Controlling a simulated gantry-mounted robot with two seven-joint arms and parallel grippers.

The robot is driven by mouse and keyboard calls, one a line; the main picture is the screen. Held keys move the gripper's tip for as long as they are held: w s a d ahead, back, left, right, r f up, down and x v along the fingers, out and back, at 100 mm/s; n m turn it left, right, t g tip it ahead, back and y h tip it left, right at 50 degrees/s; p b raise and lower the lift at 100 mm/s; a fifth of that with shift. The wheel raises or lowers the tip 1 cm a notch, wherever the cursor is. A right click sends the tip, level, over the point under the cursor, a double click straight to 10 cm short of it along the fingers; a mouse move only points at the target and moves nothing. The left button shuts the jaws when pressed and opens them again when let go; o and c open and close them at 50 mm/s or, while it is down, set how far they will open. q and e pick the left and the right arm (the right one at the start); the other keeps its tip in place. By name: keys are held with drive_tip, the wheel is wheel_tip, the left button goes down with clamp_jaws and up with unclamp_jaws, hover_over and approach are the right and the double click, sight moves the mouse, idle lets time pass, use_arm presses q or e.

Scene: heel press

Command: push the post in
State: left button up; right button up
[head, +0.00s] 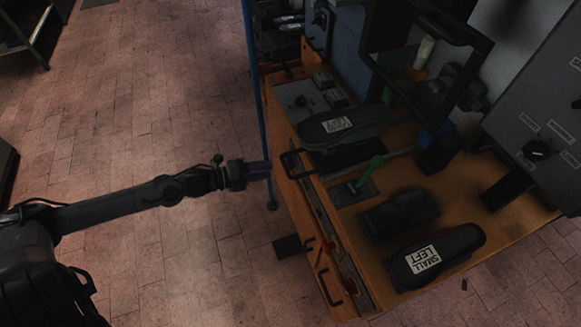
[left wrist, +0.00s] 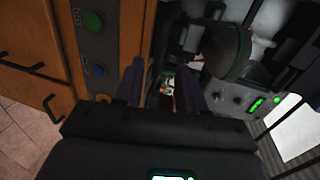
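My left gripper (head: 258,170) reaches in from the left in the head view, with its tips in front of the orange bench's left side. In the left wrist view its two purplish fingers (left wrist: 160,88) stand apart with a gap between them, and I see nothing held. A green-topped lever or post (head: 371,168) rises at a tilt from a small dark plate on the bench. I cannot tell for certain whether this is the task's post. My gripper is left of it and apart from it. My right gripper is in neither view.
The orange bench (head: 402,186) carries dark shoe forms, one labelled "SMALL LEFT" (head: 436,256). A blue pole (head: 258,95) stands near my gripper. A grey panel (left wrist: 91,45) has green and blue buttons. A black machine frame (head: 425,50) stands behind.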

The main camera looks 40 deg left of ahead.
use_arm(q)
drive_tip(key=b+x, duration=0.1)
drive_tip(key=x, duration=0.8)
drive_tip(key=shift+w+d+b, duration=0.15)
drive_tip(key=shift+w+b, duration=0.05)
drive_tip(key=shift+b, duration=0.2)
drive_tip(key=shift+f, duration=0.1)
clamp_jaws()
